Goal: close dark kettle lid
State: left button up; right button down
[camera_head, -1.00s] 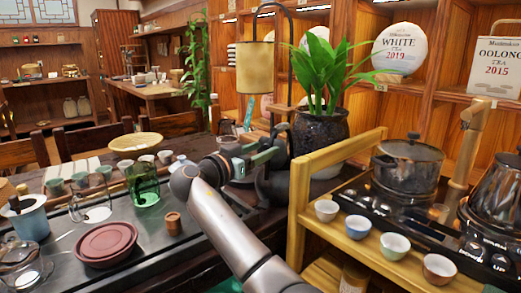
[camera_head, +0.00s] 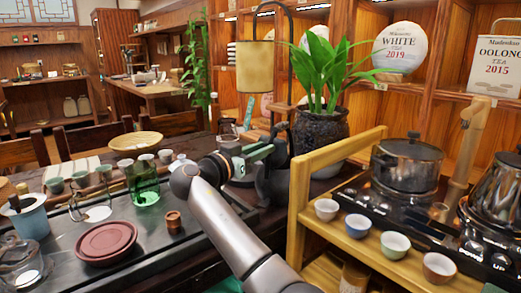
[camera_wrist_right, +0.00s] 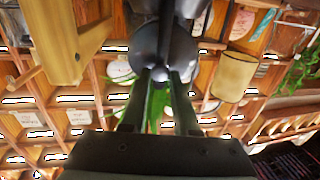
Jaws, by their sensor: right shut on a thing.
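A dark kettle (camera_head: 274,188) stands beyond my right arm, left of the wooden shelf stand, partly hidden by my gripper. My right gripper (camera_head: 276,145) is at its top. In the right wrist view my two fingers (camera_wrist_right: 160,92) are shut on a small round dark knob (camera_wrist_right: 160,74), which looks like the lid's knob. The dark rounded body of the kettle (camera_wrist_right: 151,45) shows just beyond it. The lid's angle and its seat on the kettle are hidden. My left gripper is not in view.
A potted plant (camera_head: 319,132) stands close behind the kettle. A tea tray (camera_head: 150,255) at left carries a red-brown dish (camera_head: 106,241) and a green glass (camera_head: 145,186).

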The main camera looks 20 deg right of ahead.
dwell(0.8)
jog(key=shift+w+d+r+y+p, duration=0.15)
jog(key=shift+r+y+p, duration=0.2)
jog(key=shift+p, duration=0.5)
jog(key=shift+d+r+g+p, duration=0.1)
jog(key=shift+g+p, duration=0.2)
jog(key=shift+p, duration=0.05)
jog(key=shift+y, duration=0.25)
jog(key=shift+w+f, duration=0.1)
jog(key=shift+f, duration=0.15)
jog(key=c, duration=0.7)
grip_release()
